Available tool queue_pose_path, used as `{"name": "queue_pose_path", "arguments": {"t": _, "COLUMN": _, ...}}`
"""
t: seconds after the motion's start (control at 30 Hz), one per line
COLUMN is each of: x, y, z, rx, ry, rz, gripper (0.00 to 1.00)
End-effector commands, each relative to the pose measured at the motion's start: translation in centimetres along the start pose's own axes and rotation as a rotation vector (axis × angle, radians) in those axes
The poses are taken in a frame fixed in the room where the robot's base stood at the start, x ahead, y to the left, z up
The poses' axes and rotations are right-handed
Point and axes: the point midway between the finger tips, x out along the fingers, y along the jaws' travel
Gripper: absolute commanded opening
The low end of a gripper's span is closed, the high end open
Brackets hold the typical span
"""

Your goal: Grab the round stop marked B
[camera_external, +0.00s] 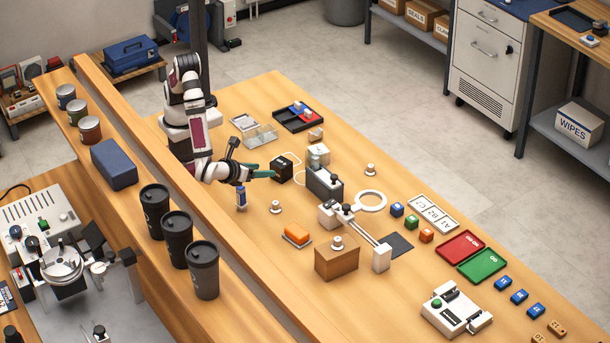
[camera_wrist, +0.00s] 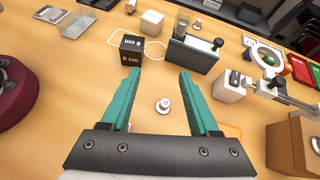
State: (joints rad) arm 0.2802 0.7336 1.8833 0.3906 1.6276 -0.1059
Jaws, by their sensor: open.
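Three small round pale stops show in the external view: one on the bare table (camera_external: 276,207), one farther back (camera_external: 370,170), and one on top of a brown box (camera_external: 337,243). Their letters cannot be read there. In the wrist view one stop (camera_wrist: 163,106) lies below and between my fingers, with a dark mark on top too small to read surely. Another stop (camera_wrist: 197,23) is at the far top. My gripper (camera_wrist: 158,72) has teal fingers spread apart with nothing held. In the external view my gripper (camera_external: 262,173) is above the table, behind the nearest stop.
A black cube marked 6 cm (camera_wrist: 130,52) stands just beyond my left fingertip. A grey block fixture (camera_external: 325,184) and a white clamp-like fixture (camera_external: 328,214) stand to the right. The brown box (camera_external: 336,264) and an orange-topped block (camera_external: 297,234) are nearer the front.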

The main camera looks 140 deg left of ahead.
Motion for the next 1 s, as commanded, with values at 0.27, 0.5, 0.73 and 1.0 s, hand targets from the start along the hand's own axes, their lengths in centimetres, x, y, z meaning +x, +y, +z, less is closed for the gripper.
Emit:
{"name": "queue_pose_path", "arguments": {"t": 0.27, "x": 2.1, "y": -1.9, "z": -6.1, "rx": 0.126, "ry": -0.124, "rz": -0.097, "gripper": 0.61}}
{"name": "queue_pose_path", "arguments": {"t": 0.5, "x": 4.3, "y": -1.6, "z": -9.8, "rx": 0.123, "ry": -0.121, "rz": -0.095, "gripper": 0.61}}
{"name": "queue_pose_path", "arguments": {"t": 0.73, "x": 8.4, "y": -1.9, "z": -10.1, "rx": 0.12, "ry": -0.119, "rz": -0.092, "gripper": 0.61}}
{"name": "queue_pose_path", "arguments": {"t": 1.0, "x": 9.6, "y": -2.0, "z": -9.9, "rx": 0.121, "ry": -0.118, "rz": -0.094, "gripper": 0.61}}
